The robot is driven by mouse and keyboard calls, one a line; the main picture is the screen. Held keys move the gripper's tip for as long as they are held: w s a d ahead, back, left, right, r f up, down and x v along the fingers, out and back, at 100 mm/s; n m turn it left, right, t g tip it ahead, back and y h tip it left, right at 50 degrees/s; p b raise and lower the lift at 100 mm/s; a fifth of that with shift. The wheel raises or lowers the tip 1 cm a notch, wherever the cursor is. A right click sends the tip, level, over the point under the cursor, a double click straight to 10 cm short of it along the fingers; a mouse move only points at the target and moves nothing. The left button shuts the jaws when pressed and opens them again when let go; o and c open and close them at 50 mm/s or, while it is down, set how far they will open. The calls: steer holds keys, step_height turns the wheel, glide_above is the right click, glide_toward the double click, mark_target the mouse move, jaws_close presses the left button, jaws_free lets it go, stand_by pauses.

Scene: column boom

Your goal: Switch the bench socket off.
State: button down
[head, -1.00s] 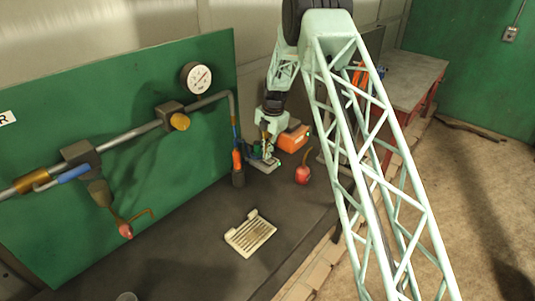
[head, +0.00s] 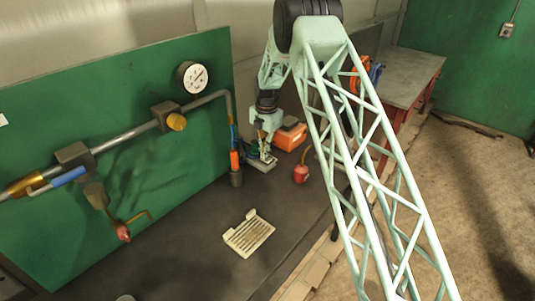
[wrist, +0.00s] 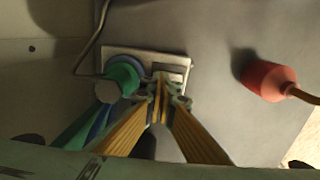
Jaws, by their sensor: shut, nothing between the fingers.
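The bench socket (head: 262,164) is a pale plate on the dark bench, near the green panel's right end. In the wrist view the socket plate (wrist: 120,55) carries a round green plug (wrist: 122,80) with a blue part and a cord on its left half. A small rectangular recess or rocker shows on its right half. My gripper (wrist: 160,90) is shut and empty, with its tips over the right half of the plate, just right of the plug. The tips partly hide the switch area. I cannot tell whether they touch it. In the head view my gripper (head: 264,148) points down at the socket.
A red oil can (head: 301,173) stands right of the socket; it also shows in the wrist view (wrist: 268,80). An orange box (head: 291,137) sits behind. A dark cup with tools (head: 236,178) stands left. A pale slotted tray (head: 248,246) lies in front on open bench.

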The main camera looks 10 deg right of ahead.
steer(key=shift+s+d, duration=0.2)
steer(key=shift+s, duration=0.05)
steer(key=shift+s+d+r, duration=0.1)
steer(key=shift+s+d, duration=0.15)
steer(key=shift+s, duration=0.05)
steer(key=shift+r, duration=0.1)
stand_by(0.5)
step_height(320, 180, up, 14)
steer(key=w+a, duration=0.1)
stand_by(0.8)
steer(key=shift+w, duration=0.1)
